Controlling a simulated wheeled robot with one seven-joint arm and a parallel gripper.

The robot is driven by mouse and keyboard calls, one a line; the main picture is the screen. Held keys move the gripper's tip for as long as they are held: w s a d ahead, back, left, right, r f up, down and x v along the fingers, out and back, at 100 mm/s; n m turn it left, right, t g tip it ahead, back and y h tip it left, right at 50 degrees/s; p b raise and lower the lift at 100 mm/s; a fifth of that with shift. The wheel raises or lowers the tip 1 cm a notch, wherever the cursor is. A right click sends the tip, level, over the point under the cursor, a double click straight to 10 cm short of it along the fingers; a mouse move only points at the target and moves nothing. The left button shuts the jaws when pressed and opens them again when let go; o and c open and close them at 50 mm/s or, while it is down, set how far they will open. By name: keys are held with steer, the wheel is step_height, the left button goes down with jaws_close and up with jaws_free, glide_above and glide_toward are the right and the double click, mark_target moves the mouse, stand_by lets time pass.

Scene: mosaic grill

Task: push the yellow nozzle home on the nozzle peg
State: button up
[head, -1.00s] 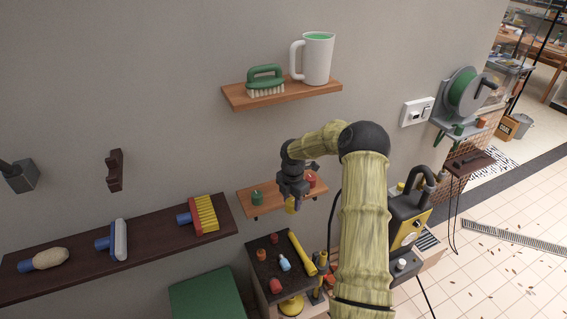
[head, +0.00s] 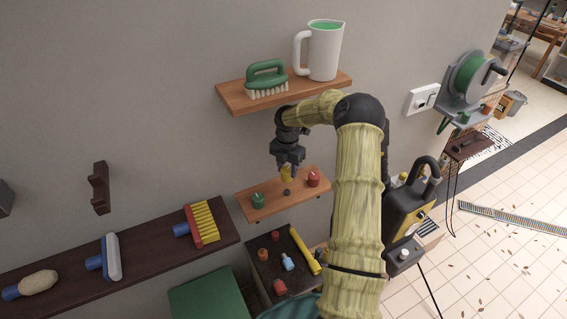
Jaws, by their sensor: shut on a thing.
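My gripper (head: 289,165) is shut on the yellow nozzle (head: 286,174), which shows as a small yellow patch at the fingertips. It is over the small wooden shelf (head: 272,206) in the middle of the view. A short dark peg (head: 287,192) stands on that shelf, just below the yellow nozzle in the picture. The nozzle looks apart from the peg, but the height between them is hard to tell. The fingers hide part of the nozzle. A green nozzle (head: 258,201) sits left of the peg and a red nozzle (head: 313,179) right of it.
An upper shelf (head: 240,101) with a green brush (head: 266,75) and white jug (head: 324,52) is close above my arm. A dark shelf (head: 150,247) with brushes is at left. Below stands a dark-topped cart (head: 266,271) with small parts.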

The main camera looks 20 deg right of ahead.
steer(key=shift+s, duration=0.1)
stand_by(0.3)
steer(key=b, duration=0.4)
glide_above(287, 190)
steer(key=shift+s+f, duration=0.15)
steer(key=shift+f, duration=2.7)
steer(key=shift+p, duration=0.35)
steer(key=shift+f+b, duration=0.75)
steer(key=shift+f, duration=0.65)
steer(key=o, duration=1.2)
